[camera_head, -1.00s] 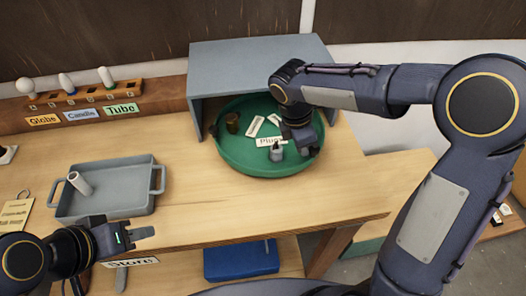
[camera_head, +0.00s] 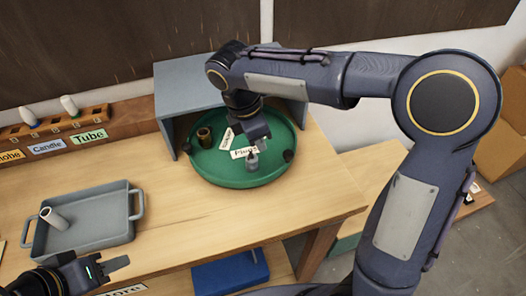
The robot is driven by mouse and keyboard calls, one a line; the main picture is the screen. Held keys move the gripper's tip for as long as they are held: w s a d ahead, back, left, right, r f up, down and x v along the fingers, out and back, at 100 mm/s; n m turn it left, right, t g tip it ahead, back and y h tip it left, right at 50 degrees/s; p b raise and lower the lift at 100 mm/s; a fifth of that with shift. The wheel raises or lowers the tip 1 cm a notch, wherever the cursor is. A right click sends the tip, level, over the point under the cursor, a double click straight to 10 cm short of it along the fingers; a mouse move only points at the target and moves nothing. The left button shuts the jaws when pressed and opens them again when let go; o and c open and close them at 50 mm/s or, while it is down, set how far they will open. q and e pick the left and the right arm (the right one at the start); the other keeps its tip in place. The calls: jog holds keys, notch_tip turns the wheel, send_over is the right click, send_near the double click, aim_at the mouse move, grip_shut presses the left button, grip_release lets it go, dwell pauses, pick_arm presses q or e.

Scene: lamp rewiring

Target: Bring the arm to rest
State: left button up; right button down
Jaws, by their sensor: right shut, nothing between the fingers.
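My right gripper (camera_head: 257,138) is shut and empty. It hangs over the round green tray (camera_head: 222,181), just behind a small grey plug-like piece (camera_head: 252,162). I cannot tell how high it is above the tray. My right arm reaches in from the right, across the front of the grey hood. My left gripper (camera_head: 110,267) is low at the left, in front of the grey handled tray (camera_head: 92,242). I cannot tell whether its fingers are apart.
The green tray also holds a brown cup-like piece (camera_head: 204,138), labels and a dark knob (camera_head: 289,155) at its right rim. A grey hood (camera_head: 180,90) stands behind it. A white cylinder (camera_head: 54,218) leans in the grey tray. Bulbs stand in a rack behind. The table's middle is clear.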

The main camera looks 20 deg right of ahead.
jog(key=s+d+r+m+t+y, duration=0.1)
jog(key=s+d+r+m+y, duration=0.2)
jog(key=s+d+m, duration=0.6)
pick_arm(q)
jog(key=shift+a, duration=0.2)
pick_arm(e)
jog(key=s+a+f+m+t+y, duration=0.1)
jog(key=s+f+m+t+y, duration=0.2)
jog(key=s+m, duration=0.8)
jog(key=shift+a+f+m+t, duration=0.3)
jog(key=shift+f+t, duration=0.4)
jog(key=shift+f, duration=0.2)
